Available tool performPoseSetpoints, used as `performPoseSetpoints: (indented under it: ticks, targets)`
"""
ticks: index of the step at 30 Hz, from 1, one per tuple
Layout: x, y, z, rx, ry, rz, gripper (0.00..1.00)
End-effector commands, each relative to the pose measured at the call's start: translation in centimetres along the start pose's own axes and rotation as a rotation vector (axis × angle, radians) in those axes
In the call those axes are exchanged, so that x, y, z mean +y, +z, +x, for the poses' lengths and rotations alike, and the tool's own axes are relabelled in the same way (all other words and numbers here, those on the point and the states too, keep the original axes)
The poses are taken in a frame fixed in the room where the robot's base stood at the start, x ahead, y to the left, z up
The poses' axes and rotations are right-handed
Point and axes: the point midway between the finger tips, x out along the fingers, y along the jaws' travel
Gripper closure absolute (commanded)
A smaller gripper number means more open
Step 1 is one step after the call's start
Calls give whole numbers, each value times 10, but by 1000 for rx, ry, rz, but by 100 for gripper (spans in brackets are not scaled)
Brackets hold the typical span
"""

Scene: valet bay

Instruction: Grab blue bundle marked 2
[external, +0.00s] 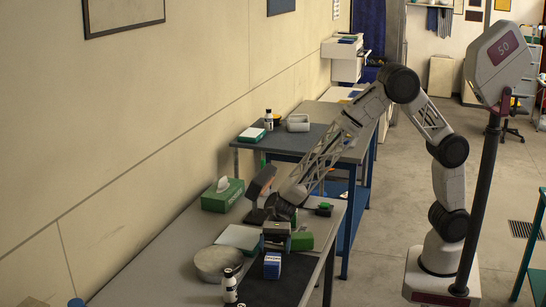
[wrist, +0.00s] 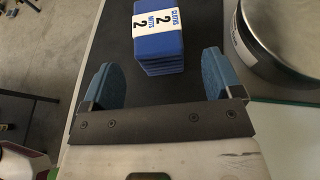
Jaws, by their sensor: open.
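The blue bundle (wrist: 157,52) has a white band printed with a 2 and lies on a dark mat in the wrist view. In the external view the blue bundle (external: 272,266) sits near the front of the near table. My gripper (wrist: 157,75) is open, with one blue-padded finger on each side of the bundle's near end. The bundle's far part extends beyond the fingertips, and a gap shows on both sides. In the external view my gripper (external: 276,243) is just behind the bundle; whether it touches is unclear.
A round metal pan (external: 218,262) stands left of the bundle; its rim is close on the right in the wrist view (wrist: 243,45). A green tissue box (external: 222,195), a white-topped pad (external: 238,238) and a green block (external: 302,241) are nearby.

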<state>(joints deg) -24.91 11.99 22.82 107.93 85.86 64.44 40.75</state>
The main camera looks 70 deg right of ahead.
Motion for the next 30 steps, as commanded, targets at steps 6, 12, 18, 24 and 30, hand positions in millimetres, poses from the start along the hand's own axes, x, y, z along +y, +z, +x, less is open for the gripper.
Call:
performPoseSetpoints:
  ticks: [6,12,18,24,30]
  targets:
    - [0,0,2,0,1,0,15]
    - [0,0,3,0,1,0,15]
    - [1,0,16,0,3,1,15]
    - [1,0,41,1,3,1,15]
    - [1,0,60,0,2,0,15]
